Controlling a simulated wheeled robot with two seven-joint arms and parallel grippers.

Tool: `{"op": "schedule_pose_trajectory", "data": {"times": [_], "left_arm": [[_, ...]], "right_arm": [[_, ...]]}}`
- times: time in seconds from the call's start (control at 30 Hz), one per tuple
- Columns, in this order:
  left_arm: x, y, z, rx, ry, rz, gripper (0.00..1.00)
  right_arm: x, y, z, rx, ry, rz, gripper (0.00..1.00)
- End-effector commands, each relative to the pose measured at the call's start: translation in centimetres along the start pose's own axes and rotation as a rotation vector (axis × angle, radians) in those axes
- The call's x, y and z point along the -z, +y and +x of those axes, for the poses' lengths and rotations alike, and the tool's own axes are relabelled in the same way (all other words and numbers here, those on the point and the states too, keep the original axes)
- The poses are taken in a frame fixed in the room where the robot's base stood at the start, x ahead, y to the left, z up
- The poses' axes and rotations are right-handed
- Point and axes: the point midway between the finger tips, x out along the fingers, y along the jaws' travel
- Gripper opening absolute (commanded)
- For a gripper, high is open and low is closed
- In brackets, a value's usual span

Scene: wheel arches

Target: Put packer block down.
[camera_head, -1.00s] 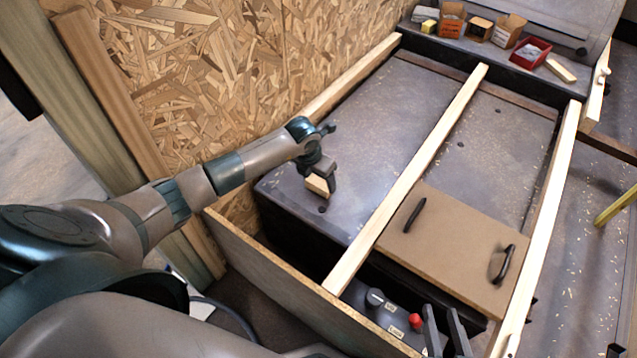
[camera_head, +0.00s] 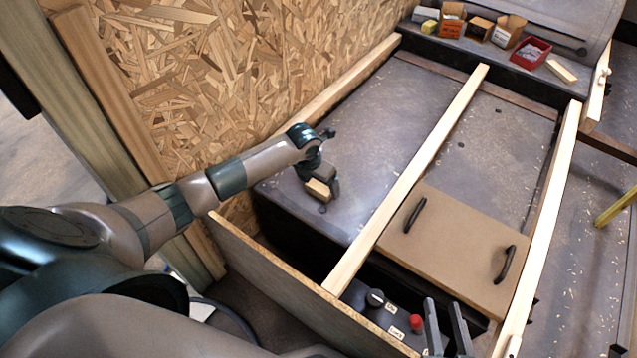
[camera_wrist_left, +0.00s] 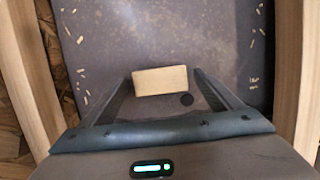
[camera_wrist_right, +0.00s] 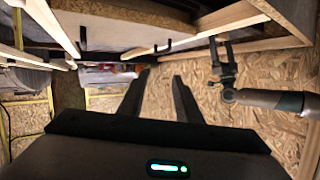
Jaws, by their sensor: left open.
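The packer block (camera_head: 318,189) is a small pale wooden block at the near left end of the grey panel, close to a dark round hole. It also shows in the left wrist view (camera_wrist_left: 160,80), between the finger tips with a gap on each side. My left gripper (camera_head: 325,187) is open around the block, low over the panel; in the left wrist view its fingers (camera_wrist_left: 160,88) are spread wide. I cannot tell exactly whether the block rests flat on the panel. My right gripper (camera_head: 448,322) is at the bottom of the head view, its two fingers apart and nothing between them.
A long pale batten (camera_head: 420,165) crosses the grey panel (camera_head: 375,135). Right of it lies a brown board (camera_head: 455,245) with two black handles. A chipboard wall (camera_head: 230,70) stands left. Small boxes and a red tray (camera_head: 530,52) sit at the back. A red button (camera_head: 416,322) is near my right gripper.

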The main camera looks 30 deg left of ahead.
Motion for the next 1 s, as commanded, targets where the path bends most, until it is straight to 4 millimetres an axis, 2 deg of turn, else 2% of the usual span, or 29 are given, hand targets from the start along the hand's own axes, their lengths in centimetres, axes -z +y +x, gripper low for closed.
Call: {"op": "schedule_pose_trajectory", "data": {"times": [0.27,0.37,0.8,1.0], "left_arm": [[-0.1,0.0,-0.3,0.000,0.000,0.000,0.84],[-0.2,0.0,-1.4,0.000,-0.002,0.002,0.84],[-0.1,0.1,-8.9,-0.001,-0.002,0.002,0.84],[-0.1,0.0,-11.4,-0.001,-0.002,0.001,0.84]], "right_arm": [[-0.3,0.1,-0.1,0.000,-0.021,0.003,0.31],[-1.2,0.6,-0.2,-0.010,-0.071,0.007,0.31],[-5.5,1.6,-1.9,-0.031,-0.323,0.038,0.31],[-6.8,1.9,-2.6,-0.036,-0.395,0.048,0.31]]}}
